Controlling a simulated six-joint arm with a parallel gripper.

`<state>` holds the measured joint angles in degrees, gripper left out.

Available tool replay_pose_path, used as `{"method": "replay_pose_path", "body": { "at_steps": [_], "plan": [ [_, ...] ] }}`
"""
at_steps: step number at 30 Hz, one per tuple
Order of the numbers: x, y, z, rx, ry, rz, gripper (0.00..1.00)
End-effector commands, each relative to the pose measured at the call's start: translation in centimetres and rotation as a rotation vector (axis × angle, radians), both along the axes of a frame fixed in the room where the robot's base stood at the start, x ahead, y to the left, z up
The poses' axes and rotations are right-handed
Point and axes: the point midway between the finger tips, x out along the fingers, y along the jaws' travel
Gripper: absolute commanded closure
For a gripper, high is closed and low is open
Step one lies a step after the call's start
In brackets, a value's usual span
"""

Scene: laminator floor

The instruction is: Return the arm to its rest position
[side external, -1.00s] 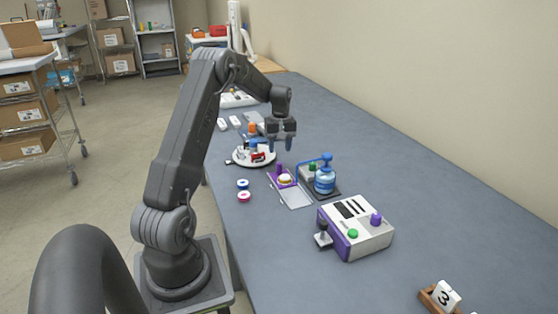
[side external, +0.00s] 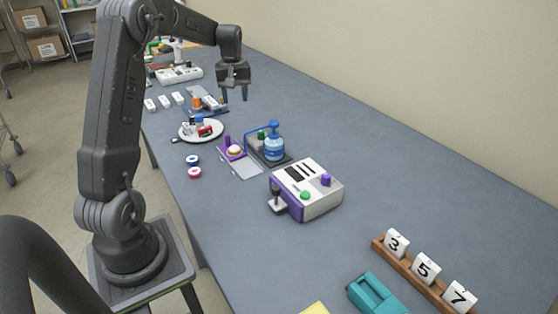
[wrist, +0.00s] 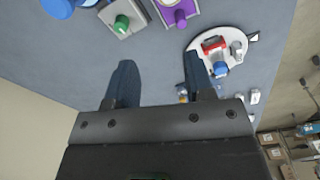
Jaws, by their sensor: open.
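My gripper (side external: 234,95) hangs open and empty above the back part of the table, beyond the blue bottle device and right of the white plate. Its fingers point down, clear of the tabletop. In the wrist view, my gripper (wrist: 160,88) shows two dark blue fingers spread apart with only grey table between them. My arm is raised and reaches toward the back of the table.
A round white plate (side external: 214,134) holds small items. The blue bottle device (side external: 273,147), a white-and-purple box (side external: 318,200), a wooden number rack (side external: 405,264) and a teal device (side external: 374,296) stand nearer. The table's right side (side external: 400,170) is clear.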

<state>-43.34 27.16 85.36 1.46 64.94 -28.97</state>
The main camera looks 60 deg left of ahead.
Motion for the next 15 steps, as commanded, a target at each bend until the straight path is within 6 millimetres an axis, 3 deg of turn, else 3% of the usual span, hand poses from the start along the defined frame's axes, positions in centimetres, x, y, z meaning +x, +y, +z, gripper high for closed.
{"method": "replay_pose_path", "body": {
  "at_steps": [1, 3, 8, 15],
  "plan": [
    [0.3, -3.0, 1.9, 0.022, -0.024, -0.077, 0.52],
    [0.2, -6.9, 4.0, 0.046, -0.051, -0.182, 0.52],
    [-1.6, -15.3, 7.3, 0.099, -0.116, -0.422, 0.52],
    [-7.5, -26.0, 9.5, 0.176, -0.222, -0.776, 0.52]
  ]
}}
